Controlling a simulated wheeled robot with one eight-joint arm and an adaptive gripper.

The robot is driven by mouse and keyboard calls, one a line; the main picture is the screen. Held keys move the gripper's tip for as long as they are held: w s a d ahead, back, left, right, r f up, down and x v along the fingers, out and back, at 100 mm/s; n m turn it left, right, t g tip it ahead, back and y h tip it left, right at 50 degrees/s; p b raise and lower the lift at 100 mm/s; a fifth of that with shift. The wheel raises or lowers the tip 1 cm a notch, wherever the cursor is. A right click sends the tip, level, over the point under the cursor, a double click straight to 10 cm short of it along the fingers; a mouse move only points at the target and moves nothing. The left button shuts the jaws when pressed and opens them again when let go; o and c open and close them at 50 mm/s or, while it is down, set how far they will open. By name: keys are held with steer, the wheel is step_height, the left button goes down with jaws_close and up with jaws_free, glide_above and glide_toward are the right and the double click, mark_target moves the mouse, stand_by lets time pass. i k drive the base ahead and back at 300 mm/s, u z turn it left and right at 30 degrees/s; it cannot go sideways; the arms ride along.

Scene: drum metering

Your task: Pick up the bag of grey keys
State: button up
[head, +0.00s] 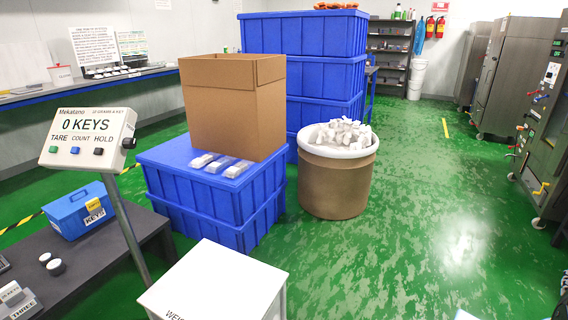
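Three small clear bags lie side by side on the blue crate lid, in front of the cardboard box: a left bag (203,160), a middle bag (220,164) and a right bag (238,169). Their contents look pale grey or white; I cannot tell which holds grey keys. A brown drum (334,188) with a white rim holds a heap of pale grey-white pieces or bags (341,132). My gripper is not in view.
A scale display (88,137) reading "0 KEYS" stands on a post beside a white weighing platform (215,285). A blue toolbox (78,211) sits on the dark bench at left. The cardboard box (230,115) rises behind the bags. Green floor right of the drum is clear.

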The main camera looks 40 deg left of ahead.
mark_target(233, 172)
steer(key=u, duration=0.2)
steer(key=i, duration=1.1)
steer(key=u, duration=0.9)
steer(key=i, duration=0.95)
steer(key=u, duration=1.25)
steer(key=i, duration=1.15)
steer(key=u, duration=0.2)
